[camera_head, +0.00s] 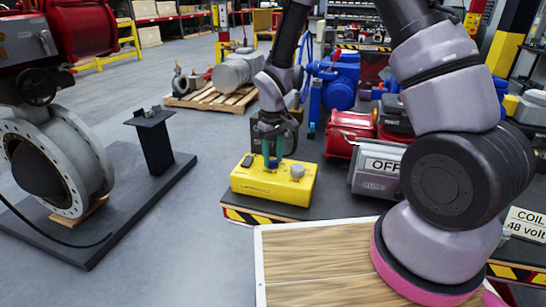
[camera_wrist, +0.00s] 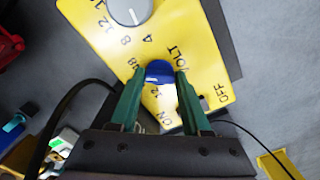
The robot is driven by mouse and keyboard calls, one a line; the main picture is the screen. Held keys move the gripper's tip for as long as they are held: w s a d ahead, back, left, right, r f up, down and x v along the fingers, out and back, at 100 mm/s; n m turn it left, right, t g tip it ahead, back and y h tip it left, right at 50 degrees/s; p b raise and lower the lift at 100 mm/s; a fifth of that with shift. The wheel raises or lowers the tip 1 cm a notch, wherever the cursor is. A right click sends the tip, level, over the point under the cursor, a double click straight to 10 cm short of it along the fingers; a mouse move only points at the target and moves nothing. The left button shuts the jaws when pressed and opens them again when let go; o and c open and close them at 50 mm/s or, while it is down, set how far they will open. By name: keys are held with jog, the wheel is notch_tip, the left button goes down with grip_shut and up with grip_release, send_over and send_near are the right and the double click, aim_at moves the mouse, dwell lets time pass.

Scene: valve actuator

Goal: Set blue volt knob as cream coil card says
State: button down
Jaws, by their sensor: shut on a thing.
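The yellow box (camera_head: 273,184) sits on the dark bench in the head view; the wrist view shows its yellow face (camera_wrist: 105,42). My gripper (camera_wrist: 160,72) is shut on the blue volt knob (camera_wrist: 158,72), one green finger on each side. The word VOLT is printed beside the knob, and marks that look like 48 and 12 are near the fingers. I cannot tell which mark the knob points at. The cream coil card (camera_head: 524,224) at the right edge reads "COIL 48 volt", partly cut off.
A grey knob (camera_wrist: 128,10) with 4, 8 and 12 marks is close to the blue one; it also shows in the head view (camera_head: 297,171). An ON/OFF switch (camera_wrist: 203,103) is beside my fingers.

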aim_at(273, 160)
jog(key=shift+m, duration=1.1)
jog(key=shift+c, duration=1.8)
grip_release()
notch_tip(273, 160, up, 11)
